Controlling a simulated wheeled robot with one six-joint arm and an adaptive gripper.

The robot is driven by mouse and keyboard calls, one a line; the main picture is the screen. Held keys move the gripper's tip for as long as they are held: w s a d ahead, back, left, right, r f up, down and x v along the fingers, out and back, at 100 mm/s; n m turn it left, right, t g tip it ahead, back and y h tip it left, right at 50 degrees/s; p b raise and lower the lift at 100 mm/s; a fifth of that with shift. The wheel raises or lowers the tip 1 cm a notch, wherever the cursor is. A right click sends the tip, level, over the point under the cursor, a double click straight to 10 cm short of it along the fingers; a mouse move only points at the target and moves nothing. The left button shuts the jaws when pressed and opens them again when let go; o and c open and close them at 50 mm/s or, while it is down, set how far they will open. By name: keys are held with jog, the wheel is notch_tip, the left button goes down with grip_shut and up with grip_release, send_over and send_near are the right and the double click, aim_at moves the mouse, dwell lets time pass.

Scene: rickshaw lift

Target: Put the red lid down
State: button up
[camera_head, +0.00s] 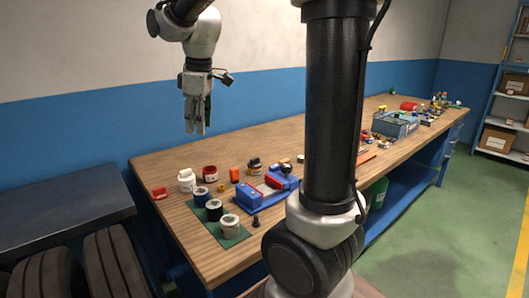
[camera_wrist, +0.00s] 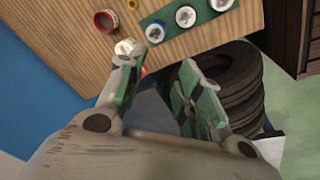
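A small red lid (camera_head: 160,193) lies on the wooden table near its left edge, left of a white jar (camera_head: 187,180). In the wrist view a piece of the lid (camera_wrist: 144,72) shows beside my left finger, which hides part of it. My gripper (camera_head: 196,130) hangs fingers-down, well above the back left part of the table. In the wrist view its two fingers (camera_wrist: 161,60) stand apart with nothing held between them. The white jar (camera_wrist: 124,47) also shows there, just beyond the left finger.
A red jar (camera_head: 210,174) stands next to the white jar. Several round cans (camera_head: 214,210) stand on a green mat (camera_head: 240,236). A blue and red device (camera_head: 265,192) lies to their right. Tyres (camera_head: 112,264) and a dark bench (camera_head: 60,212) are left of the table (camera_head: 215,262).

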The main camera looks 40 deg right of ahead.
jog(key=s+d+f+m+t, duration=0.1)
jog(key=s+m, duration=0.3)
jog(key=s, duration=0.7)
jog(key=s+d+f+m+t, duration=0.1)
jog(key=s+d+m, duration=0.3)
jog(key=s, duration=0.7)
jog(key=shift+d+f+m, duration=0.15)
jog(key=shift+f+m, duration=0.3)
jog(key=shift+m, duration=0.05)
